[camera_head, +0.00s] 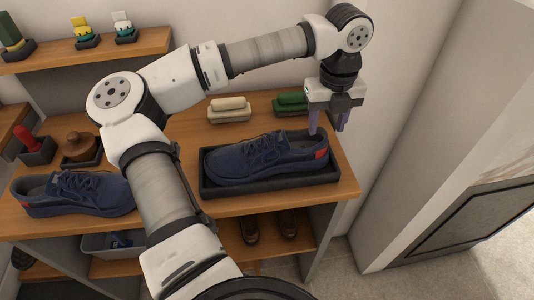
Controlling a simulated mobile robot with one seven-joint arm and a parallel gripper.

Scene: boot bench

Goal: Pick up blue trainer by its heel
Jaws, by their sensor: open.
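A blue trainer (258,160) with dark laces and a red heel patch lies in a black tray (270,187) on the wooden bench top. Its toe points left and its heel is at the right. A second blue trainer (75,192) stands at the left, partly covered by my arm. My gripper (328,127) points down just above and behind the heel of the trainer in the tray, with its purple fingers apart and nothing between them. The left fingertip appears close to the heel collar; I cannot tell whether it touches.
Cream (229,108) and green (291,102) brushes stand behind the tray. A brown knob-shaped item (79,146) and a red-handled item (28,138) are at left. Brown shoes (288,223) sit on the shelf below. A wall (410,110) rises right of the bench.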

